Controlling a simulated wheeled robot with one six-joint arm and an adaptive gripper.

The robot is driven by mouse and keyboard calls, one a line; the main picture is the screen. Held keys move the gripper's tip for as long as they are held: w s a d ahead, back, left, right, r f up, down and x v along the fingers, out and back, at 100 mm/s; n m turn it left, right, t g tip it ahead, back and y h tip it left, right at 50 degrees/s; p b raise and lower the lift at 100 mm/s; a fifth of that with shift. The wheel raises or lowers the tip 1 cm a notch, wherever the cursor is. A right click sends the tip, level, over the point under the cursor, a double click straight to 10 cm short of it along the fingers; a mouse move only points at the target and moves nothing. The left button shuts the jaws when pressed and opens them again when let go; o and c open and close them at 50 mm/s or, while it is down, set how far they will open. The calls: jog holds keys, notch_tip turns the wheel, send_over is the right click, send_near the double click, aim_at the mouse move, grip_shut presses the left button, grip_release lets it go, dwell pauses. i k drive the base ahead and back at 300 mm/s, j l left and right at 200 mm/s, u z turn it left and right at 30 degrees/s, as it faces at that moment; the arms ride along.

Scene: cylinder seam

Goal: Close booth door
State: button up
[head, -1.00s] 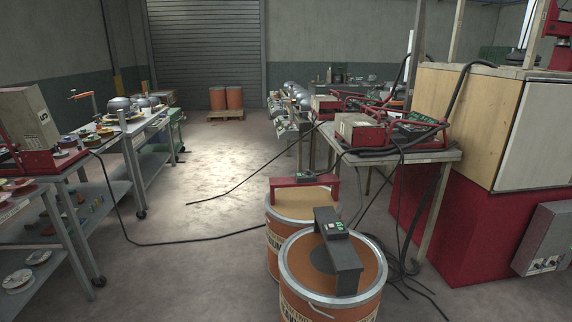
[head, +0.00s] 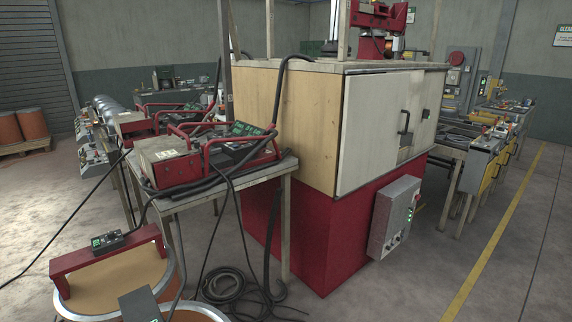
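The booth is a box with a light wooden side (head: 285,130) and a pale front, standing on a red base (head: 310,240). Its front has a pale door panel (head: 372,125) with a black handle (head: 405,122) near its right side. A second pale panel (head: 430,105) with a smaller dark handle lies to the right of it. A dark gap shows along the top of the front; I cannot tell how far either panel stands open. My gripper is not in view.
A grey control box (head: 395,217) sticks out from the red base. A table with red-framed welding units (head: 215,160) stands left of the booth. Coiled black cables (head: 235,287) lie on the floor, near drums (head: 120,275). The floor right of the booth, by the yellow line (head: 490,240), is clear.

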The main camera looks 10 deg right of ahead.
aim_at(374, 106)
jog(key=i+l+z, duration=0.1)
jog(key=i+z, duration=0.55)
jog(key=i+l, duration=0.15)
jog(key=i, duration=0.3)
jog(key=i+l+u, duration=0.15)
jog(key=i, duration=0.3)
